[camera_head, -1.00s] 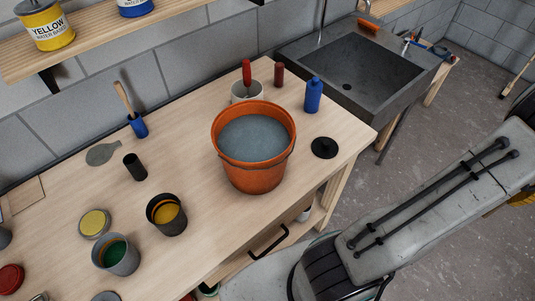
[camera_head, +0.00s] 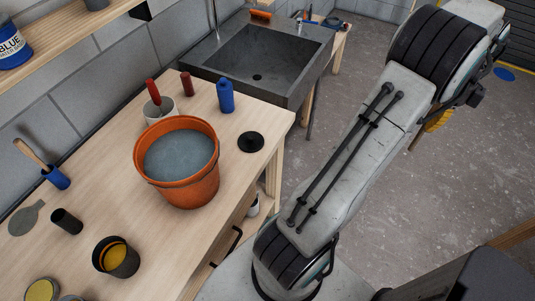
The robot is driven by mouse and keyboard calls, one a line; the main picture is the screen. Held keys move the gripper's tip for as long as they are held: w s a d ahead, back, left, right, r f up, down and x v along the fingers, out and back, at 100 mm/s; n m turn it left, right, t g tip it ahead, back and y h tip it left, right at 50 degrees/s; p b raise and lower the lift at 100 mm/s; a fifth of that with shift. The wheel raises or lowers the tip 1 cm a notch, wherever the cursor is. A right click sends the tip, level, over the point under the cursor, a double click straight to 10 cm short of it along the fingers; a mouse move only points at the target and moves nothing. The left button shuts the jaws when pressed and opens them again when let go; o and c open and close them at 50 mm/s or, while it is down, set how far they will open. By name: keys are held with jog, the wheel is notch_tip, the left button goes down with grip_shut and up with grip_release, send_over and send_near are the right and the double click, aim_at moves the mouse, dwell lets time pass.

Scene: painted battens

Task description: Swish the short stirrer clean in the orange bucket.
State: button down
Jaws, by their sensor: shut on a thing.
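The orange bucket (camera_head: 178,190) stands upright on the wooden bench, nearly full of grey-blue water. No stirrer shows in or over it. My gripper is outside the picture; only my arm's links show, to the right of the bench, so what it holds is hidden. A red-handled tool (camera_head: 153,92) stands in a white pot (camera_head: 160,112) behind the bucket. A wooden-handled tool (camera_head: 29,151) leans in a blue holder (camera_head: 57,178) at the left. I cannot tell whether either is a stirrer.
A blue bottle (camera_head: 225,96), a dark red cylinder (camera_head: 187,84) and a black disc (camera_head: 250,142) stand near the bucket. A can of yellow paint (camera_head: 116,257) is at front left. A grey sink (camera_head: 262,50) adjoins the bench. Floor shows right.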

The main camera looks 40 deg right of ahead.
jog(key=shift+r, duration=2.45)
jog(key=shift+r, duration=2.5)
jog(key=shift+w+f, duration=0.1)
